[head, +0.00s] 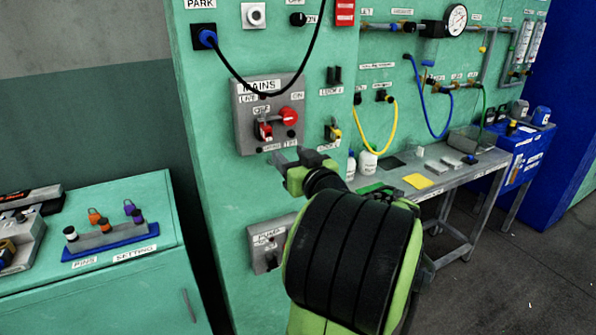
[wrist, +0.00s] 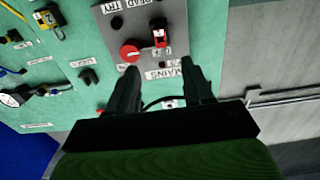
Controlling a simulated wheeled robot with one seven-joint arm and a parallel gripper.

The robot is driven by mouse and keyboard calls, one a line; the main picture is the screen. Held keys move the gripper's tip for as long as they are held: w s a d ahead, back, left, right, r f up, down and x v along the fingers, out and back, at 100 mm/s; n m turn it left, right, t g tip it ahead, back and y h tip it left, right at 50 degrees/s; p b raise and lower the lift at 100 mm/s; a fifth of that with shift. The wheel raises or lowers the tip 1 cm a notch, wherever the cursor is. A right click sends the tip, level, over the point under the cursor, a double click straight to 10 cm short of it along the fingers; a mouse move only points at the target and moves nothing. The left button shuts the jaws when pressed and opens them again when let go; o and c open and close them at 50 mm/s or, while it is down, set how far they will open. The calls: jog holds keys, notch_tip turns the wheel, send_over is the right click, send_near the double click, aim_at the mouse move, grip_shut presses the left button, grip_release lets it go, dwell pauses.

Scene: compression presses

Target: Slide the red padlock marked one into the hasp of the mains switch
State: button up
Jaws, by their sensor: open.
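The grey mains switch panel (head: 246,92) is on the green wall; it also shows, turned over, in the wrist view (wrist: 112,28). Its red round handle (head: 289,116) is at the right of the panel and shows in the wrist view (wrist: 129,52). A red padlock-like piece (head: 263,131) with a pale label is at the OFF side, also in the wrist view (wrist: 159,37). Whether its shackle passes through the hasp is too small to tell. My gripper (head: 293,172) is below and right of the panel, open and empty. Its fingers (wrist: 163,82) point toward the panel.
A yellow padlock-like piece (head: 333,132) hangs right of the panel. A black cable (head: 246,84) loops over the panel's top. A lower grey panel (head: 266,236) and a bench (head: 455,180) stand nearby.

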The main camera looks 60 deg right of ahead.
jog(key=shift+v, duration=1.7)
